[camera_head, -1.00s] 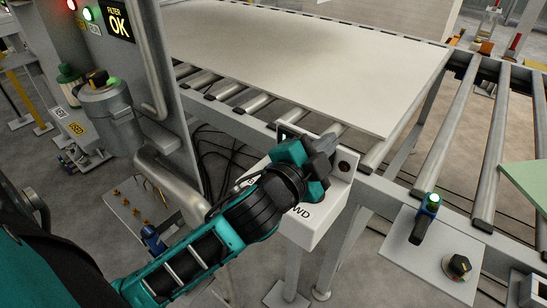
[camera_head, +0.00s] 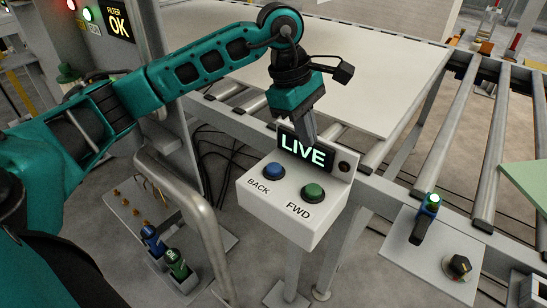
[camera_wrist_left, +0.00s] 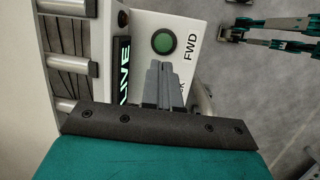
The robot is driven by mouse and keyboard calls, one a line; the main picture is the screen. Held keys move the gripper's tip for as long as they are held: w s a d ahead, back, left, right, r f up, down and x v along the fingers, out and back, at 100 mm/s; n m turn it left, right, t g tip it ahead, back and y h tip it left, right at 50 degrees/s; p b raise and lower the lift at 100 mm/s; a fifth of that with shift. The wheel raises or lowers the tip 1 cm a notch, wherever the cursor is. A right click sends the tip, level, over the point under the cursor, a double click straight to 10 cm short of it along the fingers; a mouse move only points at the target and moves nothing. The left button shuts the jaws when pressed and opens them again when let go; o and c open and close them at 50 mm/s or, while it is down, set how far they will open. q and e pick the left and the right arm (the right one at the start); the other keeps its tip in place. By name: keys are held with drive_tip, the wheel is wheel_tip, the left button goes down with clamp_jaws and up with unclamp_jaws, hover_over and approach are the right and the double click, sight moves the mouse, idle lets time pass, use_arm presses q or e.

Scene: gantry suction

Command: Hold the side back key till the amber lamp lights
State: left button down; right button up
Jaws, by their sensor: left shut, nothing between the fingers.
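A white control box carries a blue BACK key (camera_head: 273,171) and a green FWD key (camera_head: 312,192). The FWD key also shows in the left wrist view (camera_wrist_left: 162,41). A panel behind them shows a lit LIVE display (camera_head: 302,152) and a small dark reddish lamp (camera_head: 345,167), which looks unlit. My left gripper (camera_head: 309,139) points down in front of the display's top edge, with its fingers together and empty. It looks apart from both keys. In the left wrist view its fingers (camera_wrist_left: 161,70) hide the BACK key.
A roller conveyor holds a large pale board (camera_head: 380,80) behind the box. A vertical grey pipe (camera_head: 205,225) stands left of the box. A plate with a green-lit switch (camera_head: 433,201) and a dark knob (camera_head: 459,266) is at right.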

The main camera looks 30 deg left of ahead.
sight(274, 168)
use_arm(q)
drive_tip(key=a+r+y, duration=0.2)
drive_tip(key=a+y, duration=0.1)
drive_tip(key=a, duration=0.4)
drive_tip(key=shift+a, duration=0.4)
drive_tip(key=shift+r, duration=0.1)
drive_tip(key=f, duration=0.9)
drive_tip(key=w+f, duration=0.1)
drive_tip(key=f, duration=0.4)
drive_tip(key=shift+w+a+b, duration=0.1)
drive_tip(key=shift+a+b, duration=0.05)
drive_tip(key=shift+b, duration=0.15)
use_arm(e)
drive_tip(key=shift+a+f, duration=0.1)
drive_tip(key=shift+a, duration=0.05)
